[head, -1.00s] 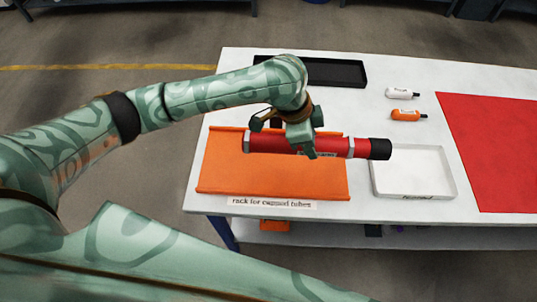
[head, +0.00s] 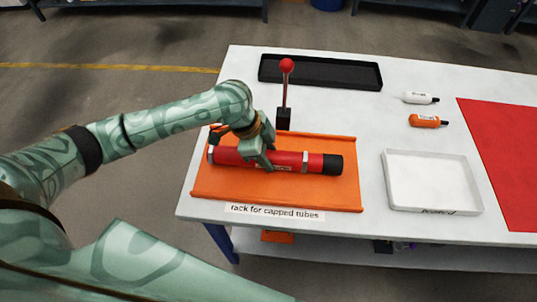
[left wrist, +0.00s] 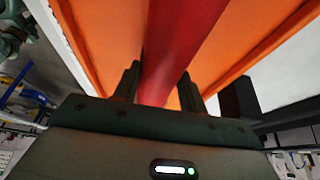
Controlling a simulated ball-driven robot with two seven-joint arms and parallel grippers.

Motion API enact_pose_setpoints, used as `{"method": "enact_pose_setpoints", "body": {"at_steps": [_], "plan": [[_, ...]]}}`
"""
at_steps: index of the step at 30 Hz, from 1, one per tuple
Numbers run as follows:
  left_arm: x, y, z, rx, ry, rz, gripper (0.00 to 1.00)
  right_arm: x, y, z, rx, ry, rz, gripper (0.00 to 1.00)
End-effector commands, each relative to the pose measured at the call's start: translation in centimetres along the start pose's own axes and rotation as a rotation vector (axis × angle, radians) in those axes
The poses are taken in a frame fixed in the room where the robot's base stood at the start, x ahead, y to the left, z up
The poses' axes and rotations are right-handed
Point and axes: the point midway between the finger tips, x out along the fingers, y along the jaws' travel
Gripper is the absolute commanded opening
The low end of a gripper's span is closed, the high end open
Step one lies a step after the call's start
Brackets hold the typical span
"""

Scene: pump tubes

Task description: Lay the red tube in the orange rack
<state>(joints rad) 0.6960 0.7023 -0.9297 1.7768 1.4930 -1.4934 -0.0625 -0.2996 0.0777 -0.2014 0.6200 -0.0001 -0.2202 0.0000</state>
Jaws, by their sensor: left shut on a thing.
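The red tube (head: 289,160) has a black cap at its right end and pale bands near both ends. It lies lengthwise over the orange rack (head: 300,196), within its edges in the head view. Whether it touches the rack I cannot tell. My left gripper (head: 262,162) is shut on the red tube, left of its middle. In the left wrist view the red tube (left wrist: 180,45) runs between the two fingers (left wrist: 160,92), with the orange rack (left wrist: 255,30) behind it. My right gripper is not in view.
A black stand with a red ball on a rod (head: 284,117) is just behind the rack. A black tray (head: 330,86) lies farther back. A white tray (head: 432,208), an orange bottle (head: 425,121), a white bottle (head: 417,98) and a red mat (head: 505,150) are to the right.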

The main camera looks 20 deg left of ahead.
Motion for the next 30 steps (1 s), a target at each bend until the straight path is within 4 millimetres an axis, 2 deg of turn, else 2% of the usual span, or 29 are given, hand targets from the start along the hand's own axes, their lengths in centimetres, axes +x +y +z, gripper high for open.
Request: {"method": "enact_pose_setpoints", "body": {"at_steps": [8,9,11,21,26,30], "plan": [[0.0,0.0,0.0,0.0,-0.001,0.0,0.09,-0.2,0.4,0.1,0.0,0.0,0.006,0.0],[0.1,0.0,0.1,0.0,-0.002,0.0,0.5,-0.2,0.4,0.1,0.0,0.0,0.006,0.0],[0.1,0.0,0.1,0.0,-0.002,0.0,0.64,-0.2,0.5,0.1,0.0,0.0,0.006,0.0],[-0.4,0.0,-0.1,0.0,-0.001,-0.001,0.64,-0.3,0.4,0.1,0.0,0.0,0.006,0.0],[-3.5,0.0,-0.2,0.001,-0.002,-0.004,0.64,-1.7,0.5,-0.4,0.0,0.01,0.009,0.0],[-7.0,0.0,-0.3,0.002,-0.002,-0.006,0.64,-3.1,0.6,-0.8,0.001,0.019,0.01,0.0]]}}
